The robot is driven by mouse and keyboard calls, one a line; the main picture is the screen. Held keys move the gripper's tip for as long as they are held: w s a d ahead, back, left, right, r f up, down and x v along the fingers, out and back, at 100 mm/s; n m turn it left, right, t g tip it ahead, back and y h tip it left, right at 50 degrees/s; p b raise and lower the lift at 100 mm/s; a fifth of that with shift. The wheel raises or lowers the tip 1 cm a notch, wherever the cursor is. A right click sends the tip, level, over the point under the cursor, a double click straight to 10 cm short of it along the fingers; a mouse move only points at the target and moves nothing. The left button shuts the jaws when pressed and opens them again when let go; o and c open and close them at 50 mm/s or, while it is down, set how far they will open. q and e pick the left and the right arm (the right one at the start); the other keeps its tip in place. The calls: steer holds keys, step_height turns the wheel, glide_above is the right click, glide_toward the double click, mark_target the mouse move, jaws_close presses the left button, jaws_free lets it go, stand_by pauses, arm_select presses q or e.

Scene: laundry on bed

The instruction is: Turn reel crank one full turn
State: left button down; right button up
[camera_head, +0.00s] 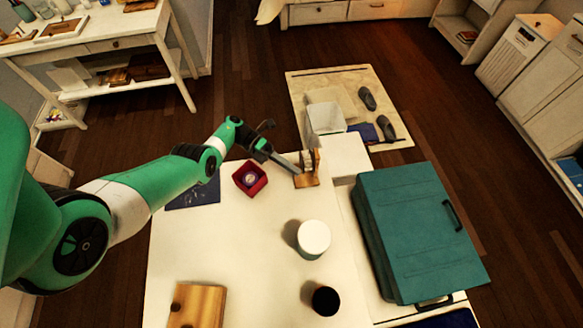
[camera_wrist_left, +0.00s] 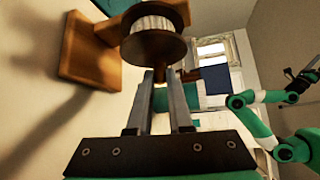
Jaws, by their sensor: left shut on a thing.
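The reel (camera_head: 308,160) stands on a wooden base (camera_head: 307,181) at the far edge of the white table. In the left wrist view, the reel (camera_wrist_left: 155,47) shows pale wound thread between dark brown flanges, beside its wooden base (camera_wrist_left: 90,52). My left gripper (camera_head: 297,168) reaches in from the left at the reel. In the left wrist view, the left gripper's fingertips (camera_wrist_left: 161,76) are shut on the small crank handle just below the reel. The fingers hide most of the handle. My right gripper (camera_wrist_left: 303,82) shows small at the right of the left wrist view, its jaws unclear.
The white table (camera_head: 240,240) holds a red box (camera_head: 250,179), a white-topped cylinder (camera_head: 314,238), a dark cup (camera_head: 326,300) and a wooden board (camera_head: 198,306). A teal case (camera_head: 415,235) lies at the right. A white bin (camera_head: 326,119) stands beyond the reel.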

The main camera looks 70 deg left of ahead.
arm_select(q)
steer(key=c, duration=0.8)
jaws_free()
steer(key=shift+c, duration=0.2)
steer(key=shift+a, duration=0.1)
steer(key=shift+s+a+b, duration=0.2)
steer(key=shift+a+b, duration=0.1)
steer(key=b+v, duration=0.5)
steer(key=v, duration=0.4)
steer(key=shift+s+a, duration=0.2)
steer(key=shift+a, duration=0.1)
steer(key=shift+s+a+r, duration=0.25)
steer(key=shift+s+r, duration=0.05)
